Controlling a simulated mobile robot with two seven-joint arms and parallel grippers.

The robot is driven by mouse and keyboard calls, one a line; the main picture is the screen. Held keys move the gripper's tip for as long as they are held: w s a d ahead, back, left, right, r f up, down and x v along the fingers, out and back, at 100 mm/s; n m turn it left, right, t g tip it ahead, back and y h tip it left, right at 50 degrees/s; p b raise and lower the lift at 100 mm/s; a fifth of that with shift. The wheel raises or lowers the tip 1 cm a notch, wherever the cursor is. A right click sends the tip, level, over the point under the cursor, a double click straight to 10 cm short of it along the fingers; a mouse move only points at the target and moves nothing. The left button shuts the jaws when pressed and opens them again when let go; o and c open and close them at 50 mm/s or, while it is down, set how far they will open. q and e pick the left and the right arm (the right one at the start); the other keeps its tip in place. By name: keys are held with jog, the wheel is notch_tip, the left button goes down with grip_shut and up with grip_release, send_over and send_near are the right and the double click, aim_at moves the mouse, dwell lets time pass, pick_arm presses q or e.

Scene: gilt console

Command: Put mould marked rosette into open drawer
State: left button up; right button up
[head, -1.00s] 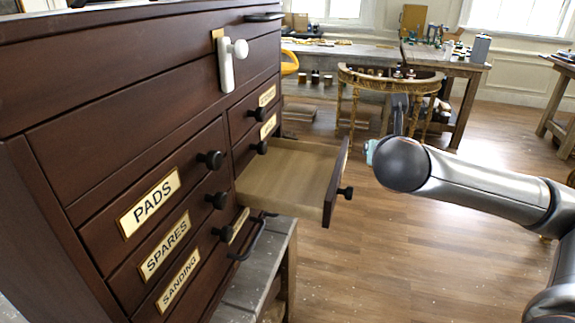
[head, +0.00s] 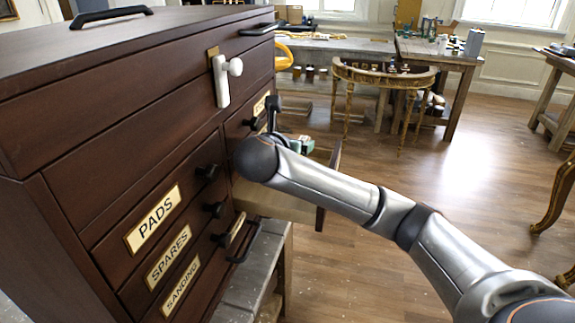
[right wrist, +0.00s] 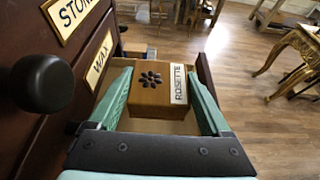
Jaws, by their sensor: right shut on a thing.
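The mould (right wrist: 150,98) is a small wooden block with a dark rosette on top and a white label reading ROSETTE. My right gripper (right wrist: 160,82) is shut on it, one teal finger at each side. In the head view, the right gripper (head: 301,144) is over the open drawer (head: 272,203), and my arm hides much of both. I cannot make out the mould there. In the right wrist view, pale drawer interior shows around and below the mould. I cannot tell whether the mould touches the drawer floor. My left gripper is not in view.
The dark wooden cabinet (head: 95,125) has closed drawers labelled PADS, SPARES and SANDING. A black knob (right wrist: 43,84) stands out near the right gripper's left side. A white latch (head: 222,80) hangs on the cabinet. A gilt console (head: 383,76) stands farther back; floor between is clear.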

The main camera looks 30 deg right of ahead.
notch_tip(320, 180, down, 4)
jog(key=shift+w+r, duration=0.1)
jog(key=shift+r, duration=0.15)
notch_tip(320, 180, down, 3)
jog(key=shift+w+a+f, duration=0.1)
jog(key=shift+a, duration=0.05)
jog(key=shift+w+a+f, duration=0.15)
jog(key=shift+w, duration=0.05)
jog(key=o, duration=1.2)
jog(key=shift+f, duration=0.1)
